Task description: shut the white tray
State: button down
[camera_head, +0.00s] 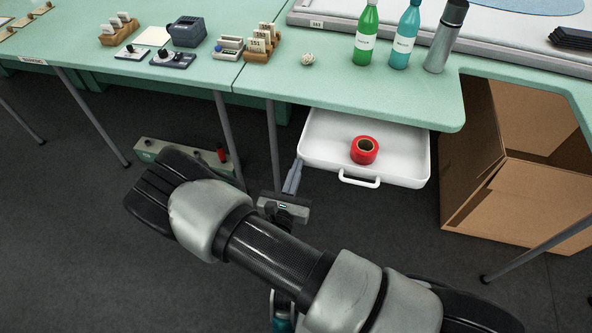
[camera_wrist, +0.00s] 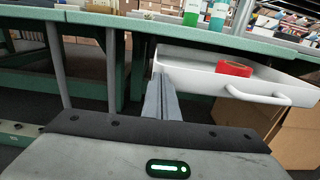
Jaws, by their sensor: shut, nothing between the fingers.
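The white tray (camera_head: 318,158) is pulled out from under the green tabletop in the head view. It has a white handle (camera_head: 360,180) on its front. A red roll of tape (camera_head: 364,150) lies in it. My gripper (camera_head: 293,177) is at the tray's left front corner, left of the handle, with its fingers together and nothing between them. In the wrist view the fingers (camera_wrist: 161,97) are side by side, close to the tray's left end (camera_wrist: 180,62); I cannot tell whether they touch it. The handle (camera_wrist: 258,97) is to their right.
A green bottle (camera_head: 367,38), a teal bottle (camera_head: 405,38) and a grey flask (camera_head: 446,38) stand on the tabletop (camera_head: 340,93) above the tray. A cardboard box (camera_head: 490,190) is on the floor at the right. Table legs (camera_head: 272,140) stand left of the tray.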

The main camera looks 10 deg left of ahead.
aim_at(313, 123)
jog(key=w+b, duration=0.1)
jog(key=w, duration=0.5)
jog(key=w+b, duration=0.1)
jog(key=w, duration=0.6)
jog(key=w+b, duration=0.1)
jog(key=w, duration=0.6)
jog(key=shift+d, duration=0.35)
jog(key=shift+w+r, duration=0.2)
jog(key=shift+w, duration=0.05)
jog(key=shift+w+r, duration=0.1)
